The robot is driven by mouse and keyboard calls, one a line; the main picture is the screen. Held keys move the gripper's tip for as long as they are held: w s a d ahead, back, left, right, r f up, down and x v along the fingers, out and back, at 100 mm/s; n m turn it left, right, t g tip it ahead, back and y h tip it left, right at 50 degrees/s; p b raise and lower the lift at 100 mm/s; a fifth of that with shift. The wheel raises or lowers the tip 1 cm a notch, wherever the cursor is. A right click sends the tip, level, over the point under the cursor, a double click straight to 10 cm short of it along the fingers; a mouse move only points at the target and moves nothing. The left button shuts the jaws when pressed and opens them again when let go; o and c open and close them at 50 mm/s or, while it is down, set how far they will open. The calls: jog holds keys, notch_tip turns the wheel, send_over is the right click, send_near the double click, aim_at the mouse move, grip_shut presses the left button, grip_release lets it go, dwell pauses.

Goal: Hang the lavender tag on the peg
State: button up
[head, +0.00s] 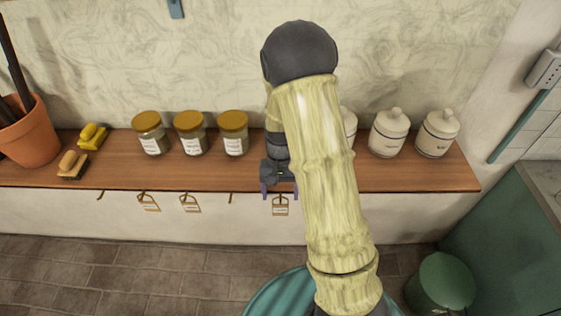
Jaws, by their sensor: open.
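My gripper (279,190) is at the front edge of the wooden shelf, pointing down, with its two purple fingertips apart. A small tag (280,209) hangs just below and between the fingertips; its top is partly hidden by the gripper. Two similar tags hang from the shelf front further left, a left one (148,203) and a middle one (189,205). The writing on all of them is too small to read, so I cannot tell which is lavender. A bare peg (232,198) sits between the middle tag and my gripper, and another bare peg (102,196) is at far left.
Three gold-lidded jars (189,133) stand on the shelf (400,178) left of my arm, with white canisters (389,133) at right. Brushes (92,136) and a terracotta pot (30,130) are at left. A green bin (440,284) stands on the floor.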

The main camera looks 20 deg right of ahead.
jog(key=a+b+v, duration=0.1)
jog(key=v, duration=1.1)
jog(key=shift+d+r+b, duration=0.15)
jog(key=shift+d+b, duration=0.15)
jog(key=shift+d, duration=0.2)
jog(key=s+a+n+t, duration=0.1)
jog(key=s+n+t, duration=0.2)
jog(key=s, duration=0.9)
jog(key=shift+a+n+t+h, duration=0.2)
jog(key=shift+n+t+h, duration=0.15)
jog(key=shift+t, duration=0.55)
